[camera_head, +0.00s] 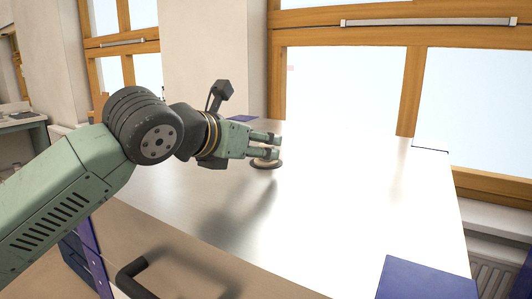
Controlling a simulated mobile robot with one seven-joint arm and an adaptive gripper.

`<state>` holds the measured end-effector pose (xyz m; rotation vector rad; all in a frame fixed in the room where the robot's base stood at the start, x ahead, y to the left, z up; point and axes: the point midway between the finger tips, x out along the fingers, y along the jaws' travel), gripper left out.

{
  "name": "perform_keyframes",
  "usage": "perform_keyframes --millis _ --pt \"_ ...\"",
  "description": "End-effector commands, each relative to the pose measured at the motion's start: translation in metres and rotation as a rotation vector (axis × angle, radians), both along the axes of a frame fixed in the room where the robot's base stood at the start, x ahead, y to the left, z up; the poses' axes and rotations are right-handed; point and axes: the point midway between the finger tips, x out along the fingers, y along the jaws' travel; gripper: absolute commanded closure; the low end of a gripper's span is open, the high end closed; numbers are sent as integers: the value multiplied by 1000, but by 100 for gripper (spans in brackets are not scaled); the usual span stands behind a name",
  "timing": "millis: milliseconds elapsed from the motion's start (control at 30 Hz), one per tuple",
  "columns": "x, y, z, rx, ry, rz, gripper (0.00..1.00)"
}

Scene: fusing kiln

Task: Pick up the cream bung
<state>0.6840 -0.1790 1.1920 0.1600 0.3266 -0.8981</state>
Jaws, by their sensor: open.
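A small round object (266,163) with a dark rim and a pale, cream-coloured middle lies on the shiny metal top; it is probably the cream bung, but it is small in the picture. My gripper (277,146) is directly above it in the head view, with its fingers pointing right. The two fingers are apart and nothing shows between them. The lower finger hides part of the object's upper side. I cannot tell whether the finger touches it.
The metal top (340,215) is wide and clear to the right. A dark handle (134,276) is at the front left. Wood-framed windows and a radiator (490,277) lie beyond.

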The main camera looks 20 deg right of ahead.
Motion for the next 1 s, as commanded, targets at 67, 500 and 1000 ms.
perform_keyframes --millis 67,500,1000 --pt "6 -8 -1 0 1 -2 52" --pt "12 -15 -7 -1 -1 0 58" --pt "11 -15 -6 -2 0 -1 92"
